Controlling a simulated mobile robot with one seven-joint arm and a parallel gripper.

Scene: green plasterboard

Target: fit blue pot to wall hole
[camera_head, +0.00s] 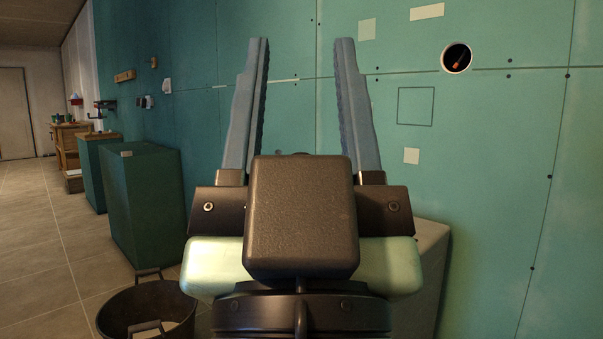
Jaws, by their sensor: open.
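The wall hole (457,57) is a round opening with a pale rim, high on the right part of the green plasterboard wall (500,130). Nothing shows between the fingers. The blue pot is not visible. My gripper's body hides what lies behind and below it.
A black bucket (104,318) with handles stands on the tiled floor at lower left. Dark green cabinets (150,200) line the wall behind it. A pale grey block (432,262) stands partly behind my gripper at right. The floor at far left (30,230) is clear.

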